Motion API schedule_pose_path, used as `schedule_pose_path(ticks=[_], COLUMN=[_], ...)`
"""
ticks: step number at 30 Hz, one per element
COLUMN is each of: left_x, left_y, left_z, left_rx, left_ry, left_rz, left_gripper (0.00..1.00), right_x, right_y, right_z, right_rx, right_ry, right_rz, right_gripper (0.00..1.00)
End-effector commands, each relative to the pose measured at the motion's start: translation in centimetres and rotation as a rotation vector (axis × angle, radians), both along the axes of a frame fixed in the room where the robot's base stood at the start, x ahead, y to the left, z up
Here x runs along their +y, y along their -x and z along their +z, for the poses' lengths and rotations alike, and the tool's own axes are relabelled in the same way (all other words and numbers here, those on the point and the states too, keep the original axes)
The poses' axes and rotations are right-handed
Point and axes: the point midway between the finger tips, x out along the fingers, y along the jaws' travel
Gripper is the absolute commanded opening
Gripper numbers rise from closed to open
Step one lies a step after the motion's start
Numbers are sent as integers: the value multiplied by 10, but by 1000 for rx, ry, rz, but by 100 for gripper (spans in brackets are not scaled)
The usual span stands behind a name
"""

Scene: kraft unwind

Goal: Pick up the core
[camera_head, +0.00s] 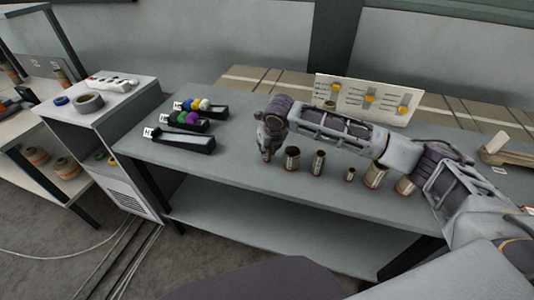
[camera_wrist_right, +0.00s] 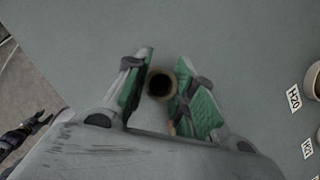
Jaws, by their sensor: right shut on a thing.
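My right gripper (camera_head: 267,150) is over the grey table, left of a row of upright brown cores. In the wrist view, its green-padded fingers (camera_wrist_right: 161,88) are on both sides of a small round core (camera_wrist_right: 160,84) with a dark hole, seen end-on. The gripper is shut on this core. I cannot tell whether the core touches the table. In the head view it is hidden or too small to tell apart from the gripper. A dark, jaw-like shape (camera_wrist_right: 28,128) at the wrist view's left edge looks like my left gripper; its opening is unclear.
Black trays (camera_head: 183,141) with coloured pieces lie left. A white board (camera_head: 367,98) stands behind. The table's front left is clear.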

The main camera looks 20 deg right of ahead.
Motion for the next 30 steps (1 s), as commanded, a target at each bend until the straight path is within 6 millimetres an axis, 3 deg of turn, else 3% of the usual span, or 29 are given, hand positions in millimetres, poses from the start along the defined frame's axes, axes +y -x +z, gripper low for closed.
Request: schedule_pose_path(ticks=[14, 30], left_x=[0, -1], left_y=[0, 0], left_z=[0, 4], left_rx=[0, 0], left_ry=[0, 1], left_rz=[0, 0], left_gripper=[40, 40], right_x=[0, 0], right_y=[0, 0], right_z=[8, 78], right_rx=[-1, -3], right_ry=[0, -1], right_rz=[0, 1], right_gripper=[13, 13])
